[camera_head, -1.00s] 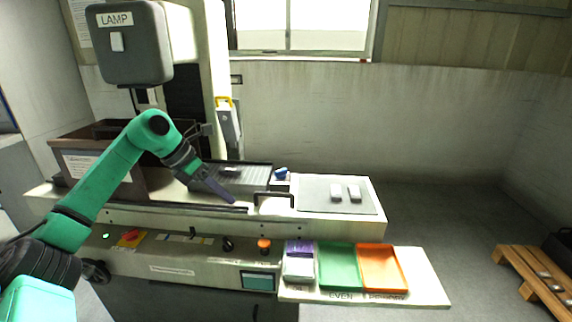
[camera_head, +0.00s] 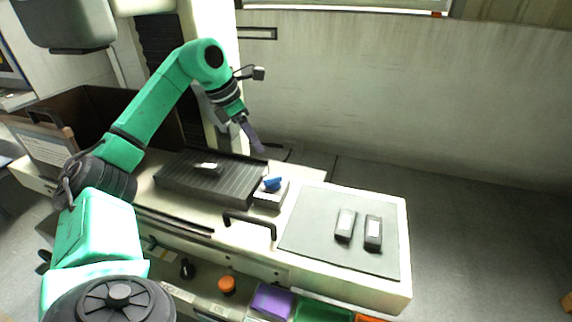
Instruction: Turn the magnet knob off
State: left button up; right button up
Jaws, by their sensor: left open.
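The blue magnet knob (camera_head: 273,183) sits on top of a small pale block (camera_head: 270,196) at the right end of the dark ribbed magnet plate (camera_head: 205,181). My left gripper (camera_head: 257,144) hangs in the air above and behind the knob, a little to its left in the picture, clear of it. I see the gripper nearly edge-on; it is open and nothing shows between its fingers. A small dark piece with a light top (camera_head: 208,167) lies on the magnet plate. My right gripper is not in view.
A black handle (camera_head: 250,222) stands up in front of the knob block. A grey mat (camera_head: 312,222) to the right carries two small dark blocks (camera_head: 345,225) with light labels. An orange button (camera_head: 227,284) and a black knob (camera_head: 187,268) are on the front panel. A brown box (camera_head: 85,105) stands left.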

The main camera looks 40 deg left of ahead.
aim_at(272, 176)
pick_arm(q)
jog(key=x, duration=0.6)
jog(key=s+x, duration=0.1)
jog(key=x, duration=0.2)
jog(key=shift+d+f, duration=0.15)
jog(key=shift+f, duration=0.15)
jog(key=x, duration=0.3)
jog(key=shift+p, duration=0.35)
jog(key=shift+f, duration=0.35)
jog(key=shift+w, duration=0.1)
grip_shut()
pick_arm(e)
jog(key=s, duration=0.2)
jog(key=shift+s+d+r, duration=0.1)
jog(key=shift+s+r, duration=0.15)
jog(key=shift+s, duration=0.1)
